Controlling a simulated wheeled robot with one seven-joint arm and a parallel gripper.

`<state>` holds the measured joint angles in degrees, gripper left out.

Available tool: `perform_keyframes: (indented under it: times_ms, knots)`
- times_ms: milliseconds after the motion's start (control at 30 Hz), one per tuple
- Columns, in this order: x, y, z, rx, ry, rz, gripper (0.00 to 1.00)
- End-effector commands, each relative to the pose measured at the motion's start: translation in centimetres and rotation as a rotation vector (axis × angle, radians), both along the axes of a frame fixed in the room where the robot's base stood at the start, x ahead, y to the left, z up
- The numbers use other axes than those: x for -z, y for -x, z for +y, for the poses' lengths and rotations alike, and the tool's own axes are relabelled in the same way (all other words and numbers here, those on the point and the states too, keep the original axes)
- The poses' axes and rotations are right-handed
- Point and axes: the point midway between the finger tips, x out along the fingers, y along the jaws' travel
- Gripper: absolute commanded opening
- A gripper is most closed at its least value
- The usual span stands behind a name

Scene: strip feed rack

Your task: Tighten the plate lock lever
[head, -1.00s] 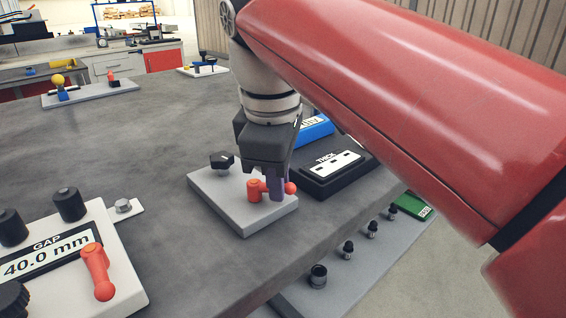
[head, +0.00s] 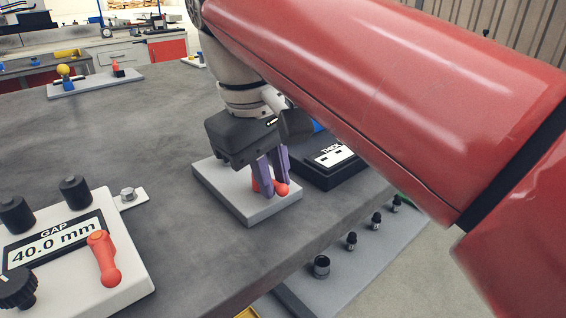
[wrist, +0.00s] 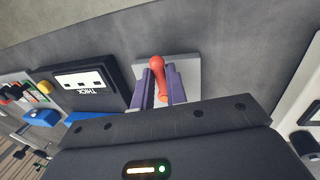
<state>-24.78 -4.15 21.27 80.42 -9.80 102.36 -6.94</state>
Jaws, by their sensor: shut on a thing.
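A red lever (head: 282,190) with a ball end stands on a light grey plate (head: 250,213) on the table. My gripper (head: 272,173) reaches down from above, with its purple fingers on either side of the lever's arm. The wrist view shows the lever (wrist: 159,76) between the two fingers (wrist: 161,88). The gripper is shut on it. The fingers partly hide the lever's hub and arm in the head view.
A black block marked THICK (head: 325,172) stands close behind the plate. A GAP unit (head: 130,270) reading 40.0 mm, with another red lever (head: 104,260), is at front left. Several dark knobs stand on a lower ledge (head: 335,285). The table's middle left is clear.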

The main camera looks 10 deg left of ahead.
Motion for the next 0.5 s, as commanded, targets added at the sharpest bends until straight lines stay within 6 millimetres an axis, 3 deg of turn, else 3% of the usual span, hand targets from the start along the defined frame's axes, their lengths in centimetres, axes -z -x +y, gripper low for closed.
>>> perform_keyframes:
  times_ms: [400,433,500]
  knots:
    - [-0.03,0.02,0.05,0.006,-0.001,-0.001,0.00]
    - [-0.03,0.02,0.05,0.006,-0.001,-0.001,0.17]
    - [-0.03,0.02,0.05,0.006,-0.001,-0.001,0.26]
